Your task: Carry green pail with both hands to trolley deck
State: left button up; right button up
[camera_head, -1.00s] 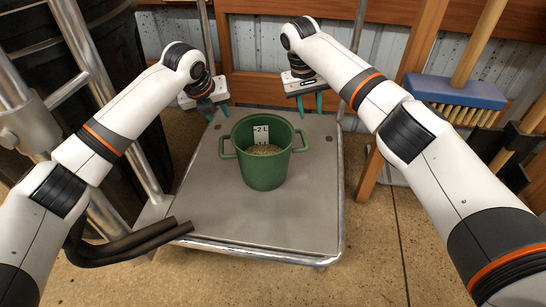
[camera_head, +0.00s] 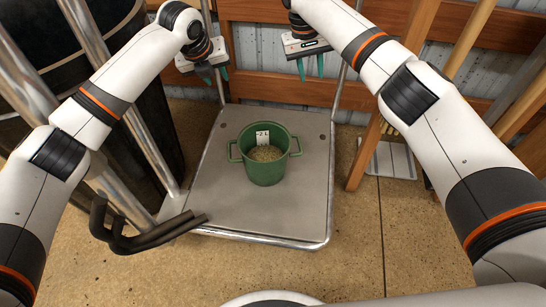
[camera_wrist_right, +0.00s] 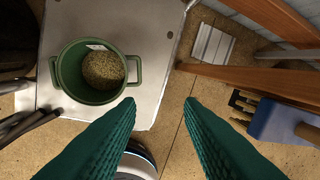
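The green pail (camera_head: 264,171) stands upright on the grey trolley deck (camera_head: 225,205), near its middle, with grain inside and a side handle at each side. The right wrist view also shows the pail (camera_wrist_right: 72,88) from above on the deck (camera_wrist_right: 150,50). My left gripper (camera_head: 217,84) is above the deck's back left, apart from the pail; its green fingers are partly hidden and their gap is unclear. My right gripper (camera_head: 311,66) is behind and above the pail to the right. Its two green fingers are apart with nothing between them, as the right wrist view (camera_wrist_right: 165,120) shows.
Black bent handles (camera_head: 150,235) reach over the deck's front left corner. A dark barrel (camera_head: 145,100) stands at the left. A wooden post (camera_head: 372,150) rises right of the deck. A blue broom (camera_wrist_right: 285,120) is at the right. The front floor is open.

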pick_arm(q)
jog(key=shift+r, duration=0.65)
pick_arm(e)
notch_tip(320, 180, up, 12)
jog(key=a, duration=0.2)
jog(key=shift+a, duration=0.2)
pick_arm(q)
jog(key=shift+r+p, duration=0.1)
jog(key=shift+p, duration=0.2)
pick_arm(e)
jog(key=shift+r, duration=0.15)
